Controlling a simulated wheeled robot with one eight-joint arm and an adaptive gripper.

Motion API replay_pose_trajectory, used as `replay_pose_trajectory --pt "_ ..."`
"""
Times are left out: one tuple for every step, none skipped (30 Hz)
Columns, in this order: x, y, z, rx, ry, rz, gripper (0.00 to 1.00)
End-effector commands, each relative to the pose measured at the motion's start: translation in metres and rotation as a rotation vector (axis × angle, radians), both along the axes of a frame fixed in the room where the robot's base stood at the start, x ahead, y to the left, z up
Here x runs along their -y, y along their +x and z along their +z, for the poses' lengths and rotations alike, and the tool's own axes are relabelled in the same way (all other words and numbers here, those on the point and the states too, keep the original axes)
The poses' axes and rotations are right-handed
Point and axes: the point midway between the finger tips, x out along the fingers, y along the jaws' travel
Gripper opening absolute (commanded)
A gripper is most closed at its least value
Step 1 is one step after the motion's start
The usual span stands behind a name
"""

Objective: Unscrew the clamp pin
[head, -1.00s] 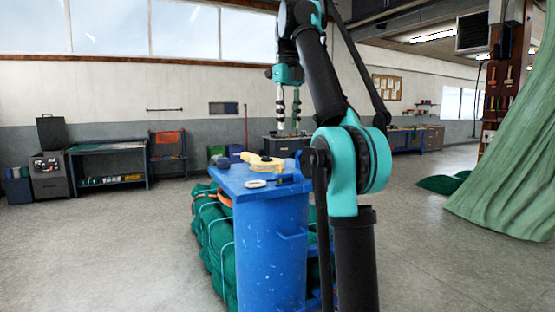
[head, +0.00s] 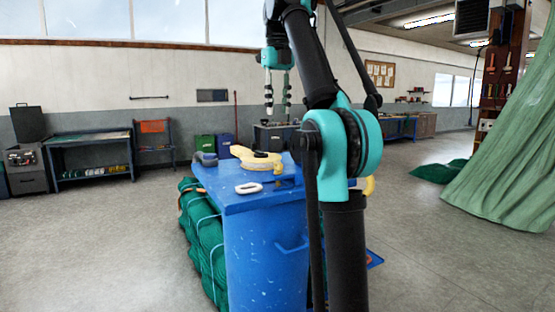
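My gripper (head: 277,112) hangs fingers-down in the air above the blue bin-like stand (head: 262,246). Its two fingers are apart with nothing between them. On the stand's flat blue top lies a yellow tool-like piece (head: 243,153) with a dark round part (head: 261,154) on it. A pale oval link or shackle (head: 248,188) lies nearer the front edge. I cannot tell which small part is the clamp pin. My arm crosses the right side of the top and hides part of it.
Green netting (head: 203,239) is bundled along the stand's left side. A dark rounded object (head: 206,159) sits at the top's back left corner. A yellow hook-like part (head: 369,186) shows right of my arm. A large green net (head: 505,165) hangs at right. Floor at left is open.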

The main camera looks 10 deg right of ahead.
Motion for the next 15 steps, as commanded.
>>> replay_pose_trajectory --pt "0.0 -0.001 -0.005 0.0 0.0 0.0 0.3" --pt "0.0 -0.001 -0.008 0.0 0.0 0.0 0.3" --pt "0.0 -0.001 -0.012 0.0 0.0 0.0 0.3" --pt "0.0 -0.002 -0.015 0.0 0.0 0.0 0.3" --pt "0.0 -0.002 -0.019 0.0 0.0 0.0 0.3" --pt "0.0 -0.001 -0.024 0.0 0.0 0.0 0.3" --pt "0.0 -0.001 -0.028 0.0 0.0 0.0 0.3" --pt "0.0 -0.001 -0.032 0.0 0.0 0.0 0.3" --pt "0.0 -0.001 -0.037 0.0 0.0 0.0 0.3" --pt "0.0 -0.001 -0.041 0.0 0.0 0.0 0.3" --pt "0.0 -0.002 -0.045 0.0 0.0 0.0 0.3" --pt "0.0 -0.001 -0.052 0.0 0.0 0.0 0.3" --pt "0.0 -0.001 -0.056 0.0 0.0 0.0 0.3" --pt "0.0 -0.001 -0.061 0.0 0.0 0.0 0.3" --pt "0.0 -0.001 -0.067 0.0 0.0 0.0 0.3"
